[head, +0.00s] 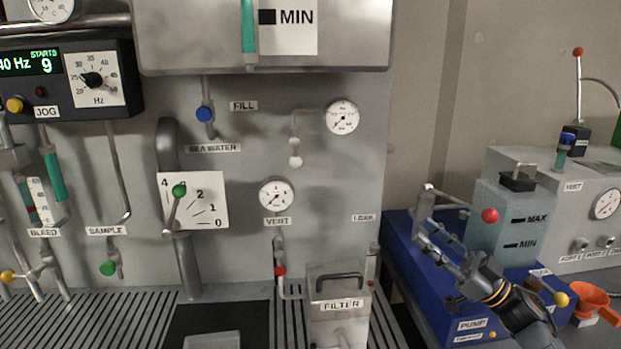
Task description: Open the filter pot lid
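The filter pot (338,325) is a grey metal box labelled FILTER at the bottom middle of the head view. Its lid (325,292) lies flat on top and looks shut, with a dark bar handle (339,277) across it. My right gripper (428,234) is to the right of the pot, above the blue pump unit and apart from the lid. Its fingers point up and left, beside a grey lever. Their angle hides whether they are open or shut. My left gripper is not in view.
A pipe with a red fitting (279,270) stands just left of the pot, and a thin pipe (372,263) is close on its right. The blue pump unit (405,250) carries a clear tank (497,218) and a red-knobbed lever (489,215). An orange funnel (592,297) is at the far right.

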